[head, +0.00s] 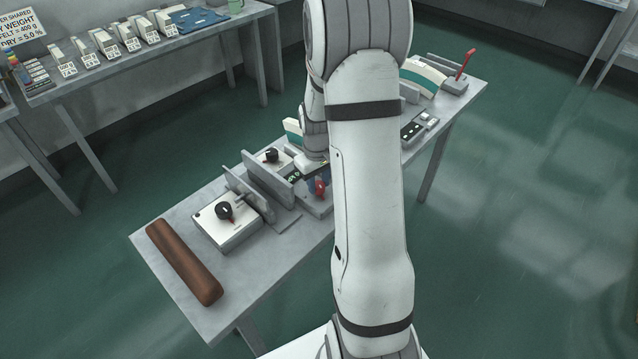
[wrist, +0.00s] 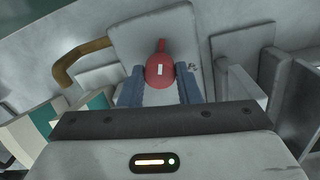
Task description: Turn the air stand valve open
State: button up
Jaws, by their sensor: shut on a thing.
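A red valve handle (wrist: 160,70) with a white mark and a narrow arm pointing up shows in the wrist view, in front of a grey plate. My gripper (wrist: 160,78) has its two blue-grey fingers on either side of the handle and is shut on it. In the head view the red handle (head: 320,188) shows low on a grey stand near the table's middle. There, my arm hides most of the gripper and part of the stand.
A white box with a black knob (head: 224,210) and a brown roll (head: 184,262) lie on the table's left part. Upright grey plates (head: 268,178) stand close left of the gripper. A red lever (head: 466,62) stands at the far right end. Green floor (head: 530,230) is clear at right.

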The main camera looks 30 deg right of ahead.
aim_at(318, 184)
jog(key=m+b, duration=0.1)
jog(key=m, duration=0.2)
jog(key=shift+m, duration=0.4)
jog(key=m+b, duration=0.1)
jog(key=m, duration=0.2)
jog(key=shift+w+b, duration=0.1)
jog(key=shift+b, duration=0.2)
jog(key=m+b, duration=0.1)
jog(key=m, duration=0.6)
jog(key=o, duration=1)
notch_tip(318, 184, up, 8)
jog(key=shift+f, duration=0.1)
